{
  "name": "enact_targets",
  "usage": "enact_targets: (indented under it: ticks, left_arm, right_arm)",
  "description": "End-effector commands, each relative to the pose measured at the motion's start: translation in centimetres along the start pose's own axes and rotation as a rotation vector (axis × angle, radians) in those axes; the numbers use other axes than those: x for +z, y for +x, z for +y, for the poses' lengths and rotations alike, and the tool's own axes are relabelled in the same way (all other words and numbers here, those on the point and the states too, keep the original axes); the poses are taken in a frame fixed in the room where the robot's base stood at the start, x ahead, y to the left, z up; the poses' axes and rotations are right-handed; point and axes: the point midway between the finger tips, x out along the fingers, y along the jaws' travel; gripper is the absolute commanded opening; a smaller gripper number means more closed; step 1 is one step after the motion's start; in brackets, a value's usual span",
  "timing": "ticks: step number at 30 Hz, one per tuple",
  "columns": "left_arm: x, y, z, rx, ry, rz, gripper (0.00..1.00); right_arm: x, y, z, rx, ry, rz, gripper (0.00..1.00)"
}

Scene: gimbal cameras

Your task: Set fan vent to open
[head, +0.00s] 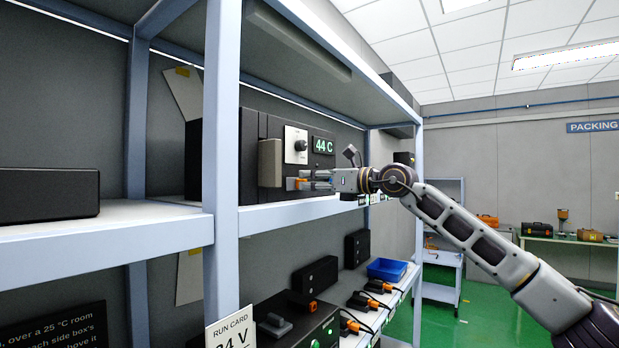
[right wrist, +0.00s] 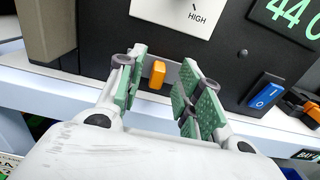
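A dark box (head: 267,135) on the upper shelf carries a green 44 C display (head: 324,146) and a white dial plate with a black knob (head: 301,145). Low on its front is a grey slot strip with an orange tab (right wrist: 157,75), apparently the vent slider; its vent marking is not readable. My right gripper (right wrist: 164,62) is open at the box front, its green-padded fingers on either side of the orange tab, with gaps visible. In the head view the right gripper (head: 316,181) reaches in from the right. My left gripper is out of view.
A blue rocker switch (right wrist: 264,92) sits right of the slot. A shelf upright (head: 222,150) stands left of the box. The lower shelf holds a blue bin (head: 387,269), dark boxes and orange-ended cables. The green floor (head: 480,310) is open at right.

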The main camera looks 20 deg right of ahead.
Motion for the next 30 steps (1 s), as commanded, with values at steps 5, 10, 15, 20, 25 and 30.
enact_targets:
  ticks: [5,10,15,20,25,30]
  left_arm:
    - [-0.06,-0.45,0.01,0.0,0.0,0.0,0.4]
    - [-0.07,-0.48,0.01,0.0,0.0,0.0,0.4]
    - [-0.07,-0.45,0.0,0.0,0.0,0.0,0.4]
    - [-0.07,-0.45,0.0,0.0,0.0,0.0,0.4]
    - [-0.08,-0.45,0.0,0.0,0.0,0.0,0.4]
    - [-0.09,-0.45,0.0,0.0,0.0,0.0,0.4]
  right_arm:
    - [0.09,1.06,0.02,0.0,-0.001,-0.001,0.36]
    - [0.0,1.34,0.0,-0.001,-0.001,0.0,0.36]
    - [-0.04,1.32,0.0,-0.001,-0.001,0.0,0.36]
    - [-0.04,1.31,0.0,-0.001,-0.001,0.0,0.19]
    - [-0.04,1.3,0.0,-0.001,-0.001,0.0,0.0]
    - [-0.04,1.3,-0.01,-0.001,-0.001,0.0,0.0]
